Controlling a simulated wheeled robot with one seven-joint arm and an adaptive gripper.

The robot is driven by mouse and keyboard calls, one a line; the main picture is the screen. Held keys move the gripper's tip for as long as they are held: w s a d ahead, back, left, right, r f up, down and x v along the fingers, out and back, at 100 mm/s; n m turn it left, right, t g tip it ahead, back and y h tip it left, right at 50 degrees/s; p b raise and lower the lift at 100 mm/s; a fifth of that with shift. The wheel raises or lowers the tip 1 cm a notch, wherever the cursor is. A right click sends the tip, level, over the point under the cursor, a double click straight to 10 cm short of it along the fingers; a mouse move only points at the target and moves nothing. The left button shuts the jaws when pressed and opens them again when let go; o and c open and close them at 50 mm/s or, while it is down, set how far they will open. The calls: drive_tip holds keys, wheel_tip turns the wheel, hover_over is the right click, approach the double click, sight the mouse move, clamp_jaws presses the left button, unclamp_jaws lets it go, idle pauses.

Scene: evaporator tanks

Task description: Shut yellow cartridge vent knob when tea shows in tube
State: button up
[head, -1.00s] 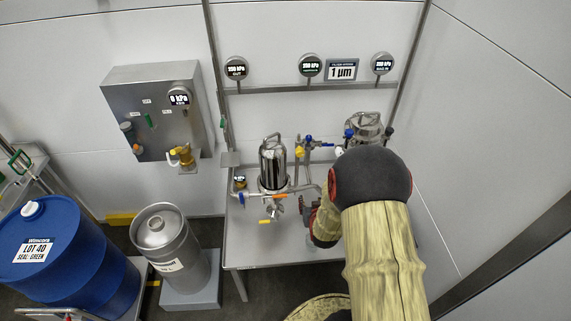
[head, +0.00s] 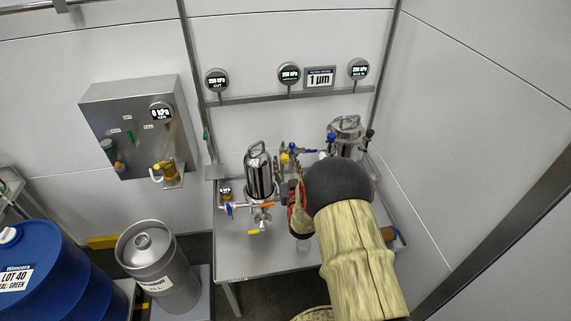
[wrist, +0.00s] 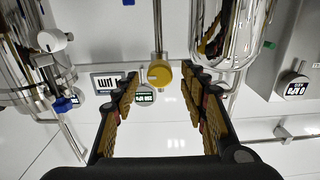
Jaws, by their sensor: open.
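The yellow vent knob (wrist: 159,73) shows in the wrist view, centred between the fingertips of my gripper (wrist: 160,82). The open fingers stand on either side of it; I cannot tell how far beyond the tips it lies. In the head view, a yellow knob (head: 285,158) shows among the fittings just right of the shiny steel cartridge housing (head: 258,175). A narrow tube (wrist: 158,28) runs in line with the knob in the wrist view; I cannot make out any tea in it. My arm hides most of my gripper in the head view.
A second steel vessel (head: 346,135) stands at the table's back right. Valves with orange and yellow handles (head: 266,206) sit in front of the housing. A steel keg (head: 152,262) and blue drum (head: 40,270) stand left of the table (head: 240,262). Gauges (head: 289,74) line the wall.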

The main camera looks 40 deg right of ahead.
drive_tip(key=shift+w+d, duration=0.3)
drive_tip(key=shift+w, duration=0.25)
drive_tip(key=c, duration=0.3)
drive_tip(key=c, duration=0.8)
clamp_jaws()
